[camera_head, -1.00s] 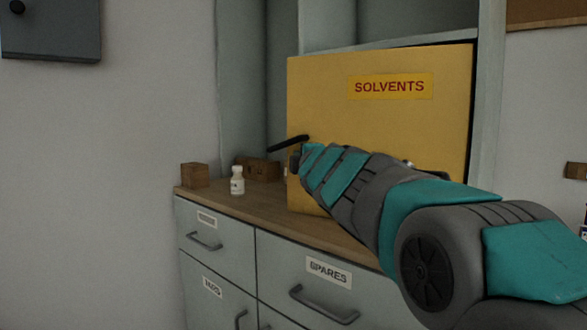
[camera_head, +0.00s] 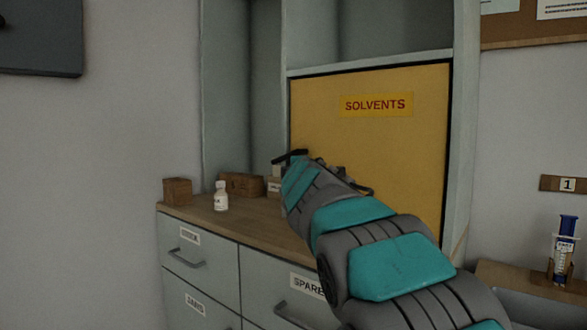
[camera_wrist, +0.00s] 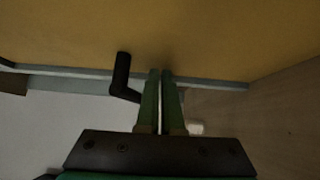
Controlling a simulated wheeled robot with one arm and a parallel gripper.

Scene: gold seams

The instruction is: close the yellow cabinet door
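The yellow cabinet door (camera_head: 375,135), labelled SOLVENTS, fills most of its opening in the grey cabinet, with a dark line along its top and right edges. I cannot tell whether it sits fully flush. A black handle (camera_head: 290,156) shows at its lower left, and also in the wrist view (camera_wrist: 121,78). My gripper (camera_wrist: 161,76) has its two green fingers together, at or near the yellow face. It is beside the handle, not around it, with nothing seen between the fingers. In the head view my arm hides the fingers and the door's lower part.
The wooden counter (camera_head: 240,218) below the door holds a small white bottle (camera_head: 221,197) and brown boxes (camera_head: 177,190) at its left. Drawers with bar handles (camera_head: 186,259) sit underneath. A syringe-like item (camera_head: 564,248) stands at the right.

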